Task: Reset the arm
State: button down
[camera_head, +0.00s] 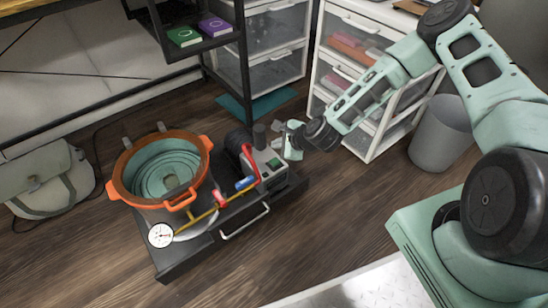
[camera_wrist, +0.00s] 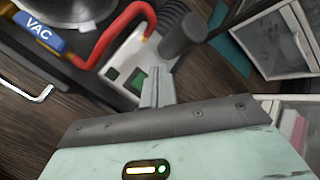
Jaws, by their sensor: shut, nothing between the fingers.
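My arm reaches in from the right in the head view, and my gripper (camera_head: 290,140) is at the right end of the vacuum pump (camera_head: 262,165). In the wrist view my gripper's fingertips (camera_wrist: 155,75) are together with nothing between them. They appear right by the pump's light body (camera_wrist: 125,65) and its green switch (camera_wrist: 138,80). I cannot tell whether they touch it.
An orange pot (camera_head: 118,180) stands left of the pump on a dark low cart (camera_head: 185,255) with a handle. A gauge (camera_head: 160,235) and hoses are in front. White drawers (camera_head: 345,85) and a grey bin (camera_head: 440,135) stand to the right. A bag (camera_head: 45,180) lies left.

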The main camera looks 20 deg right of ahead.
dwell(0.4)
jog(key=s+a+r+n+g, duration=0.3)
jog(key=s+a+r+n, duration=0.25)
jog(key=r+n, duration=0.25)
jog(key=s+a+r+n+g, duration=0.3)
jog(key=s+a+r+n, duration=0.2)
jog(key=s+r+n, duration=0.3)
jog(key=s+d+r+n+g+h+p, duration=0.1)
jog(key=s+d+r+n+g+h, duration=0.2)
jog(key=s+r+n, duration=1.2)
jog(key=s+r+m+p, duration=0.1)
jog(key=s+r+p, duration=0.1)
jog(key=r+p, duration=1.7)
jog(key=s+r+m+t+h+p, duration=0.1)
jog(key=s+r+p, duration=0.1)
jog(key=r+p, duration=1.7)
jog(key=shift+d+r, duration=0.25)
jog(key=shift+r, duration=0.55)
jog(key=shift+f, duration=0.15)
